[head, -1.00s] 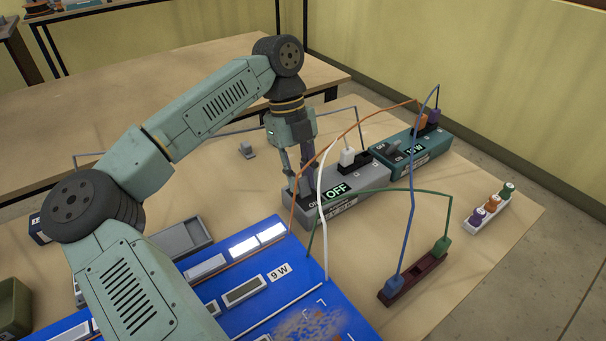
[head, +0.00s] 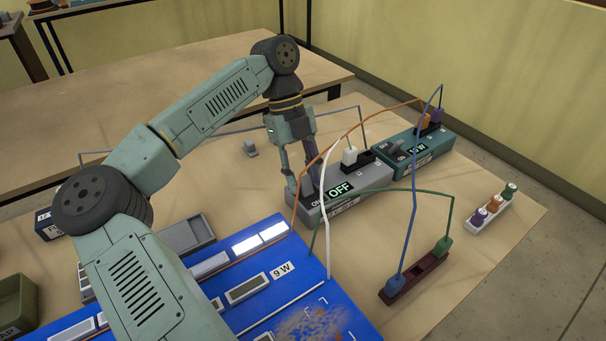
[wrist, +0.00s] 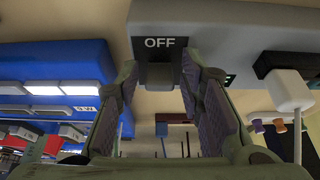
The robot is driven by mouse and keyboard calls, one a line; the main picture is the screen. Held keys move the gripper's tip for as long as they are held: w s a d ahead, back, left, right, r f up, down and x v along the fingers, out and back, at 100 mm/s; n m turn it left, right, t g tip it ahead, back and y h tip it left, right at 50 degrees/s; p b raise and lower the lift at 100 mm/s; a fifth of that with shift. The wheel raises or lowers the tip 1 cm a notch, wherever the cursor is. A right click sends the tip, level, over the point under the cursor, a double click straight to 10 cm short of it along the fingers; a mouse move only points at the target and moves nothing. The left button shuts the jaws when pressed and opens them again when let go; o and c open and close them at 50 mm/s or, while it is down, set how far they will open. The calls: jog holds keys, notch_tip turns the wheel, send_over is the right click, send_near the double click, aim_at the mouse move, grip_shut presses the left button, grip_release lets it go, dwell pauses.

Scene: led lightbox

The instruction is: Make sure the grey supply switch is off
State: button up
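The grey supply box (head: 372,200) stands on the table, and its display (head: 341,190) reads OFF. The display also reads OFF in the wrist view (wrist: 160,43). My gripper (head: 304,188) points down at the left end of the box, by the ON marking. In the wrist view my gripper's two fingers (wrist: 158,82) stand apart on either side of a small dark grey block (wrist: 160,75), which looks like the switch. Narrow gaps seem to show beside it; contact is unclear. In the head view the fingers hide the switch.
A teal box (head: 425,155) with its own switch adjoins the grey box. A blue board (head: 300,297) with lit panels lies in front. A maroon socket strip (head: 418,277) and a white plug holder (head: 488,212) stand right.

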jog(key=shift+o, duration=0.4)
jog(key=v, duration=1.2)
